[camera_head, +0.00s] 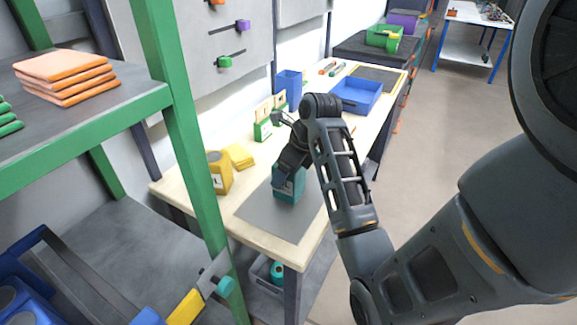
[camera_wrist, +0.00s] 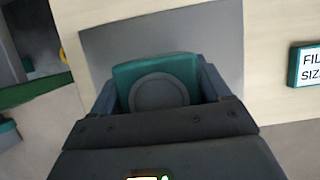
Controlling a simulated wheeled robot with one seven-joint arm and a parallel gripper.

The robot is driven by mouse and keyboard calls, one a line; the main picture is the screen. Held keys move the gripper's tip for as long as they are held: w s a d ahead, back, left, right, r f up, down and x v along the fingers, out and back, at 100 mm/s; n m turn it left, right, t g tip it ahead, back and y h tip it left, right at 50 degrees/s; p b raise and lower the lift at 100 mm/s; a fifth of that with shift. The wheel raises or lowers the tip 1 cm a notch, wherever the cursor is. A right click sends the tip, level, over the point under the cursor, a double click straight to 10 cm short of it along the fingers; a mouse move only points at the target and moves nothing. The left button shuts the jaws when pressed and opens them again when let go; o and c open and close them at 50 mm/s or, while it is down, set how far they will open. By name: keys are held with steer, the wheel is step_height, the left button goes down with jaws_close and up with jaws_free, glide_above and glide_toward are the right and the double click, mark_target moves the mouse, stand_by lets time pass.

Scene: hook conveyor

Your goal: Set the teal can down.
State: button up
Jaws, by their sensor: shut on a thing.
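The teal can (camera_head: 289,190) is boxy with a pale label, and it is upright over the grey mat (camera_head: 258,215) on the wooden table. In the wrist view, the teal can (camera_wrist: 150,68) shows its top with a round grey lid, between the two fingers. My gripper (camera_head: 290,172) is shut on it from above; it also shows in the wrist view (camera_wrist: 160,92). The grey mat shows around the can in the wrist view (camera_wrist: 100,45). The can's underside is hidden, so I cannot tell whether it touches the mat.
A yellow container (camera_head: 219,173) and yellow blocks (camera_head: 240,157) stand left of the mat. Green holders (camera_head: 264,125), a blue cup (camera_head: 290,85) and a blue tray (camera_head: 358,94) are farther back. A green shelf post (camera_head: 180,130) rises at the near left. The mat's front part is clear.

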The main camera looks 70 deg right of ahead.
steer(key=shift+f, duration=0.25)
steer(key=shift+f, duration=0.1)
steer(key=o, duration=1.4)
steer(key=shift+c, duration=0.2)
